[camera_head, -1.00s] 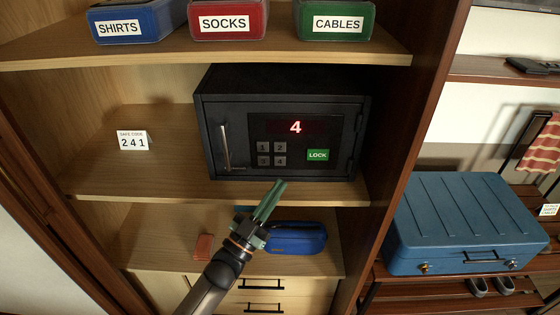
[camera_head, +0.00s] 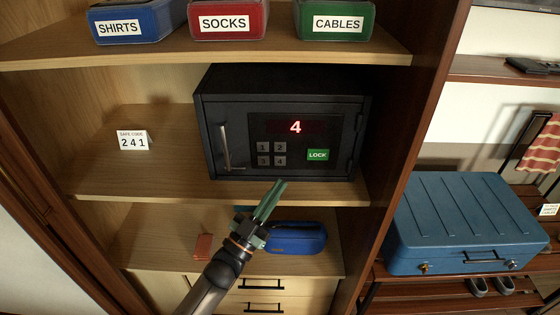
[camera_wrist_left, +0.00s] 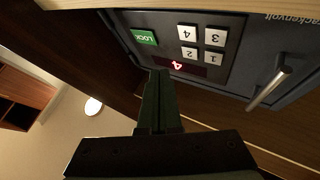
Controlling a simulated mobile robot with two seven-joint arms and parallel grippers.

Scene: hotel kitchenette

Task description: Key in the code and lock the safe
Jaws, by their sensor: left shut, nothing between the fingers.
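The black safe (camera_head: 230,110) stands on the middle shelf with its door closed flush. Its red display (camera_head: 296,127) reads 4. Below it are number keys 1 to 4 (camera_head: 271,154) and a green LOCK key (camera_head: 318,155); a bar handle (camera_head: 224,148) is on the door's left. A small card (camera_head: 133,140) on the shelf reads SAFE CODE 241. My left gripper (camera_head: 275,188) is shut and empty, its tips just below the safe's front, apart from the keys. The left wrist view shows the fingers (camera_wrist_left: 158,95), the LOCK key (camera_wrist_left: 145,37) and the display (camera_wrist_left: 178,66). My right gripper is not in view.
Boxes labelled SHIRTS (camera_head: 135,20), SOCKS (camera_head: 228,20) and CABLES (camera_head: 334,20) sit on the shelf above. A blue pouch (camera_head: 300,238) and a small brown item (camera_head: 203,246) lie on the shelf below. A blue suitcase (camera_head: 465,225) rests on a rack at right.

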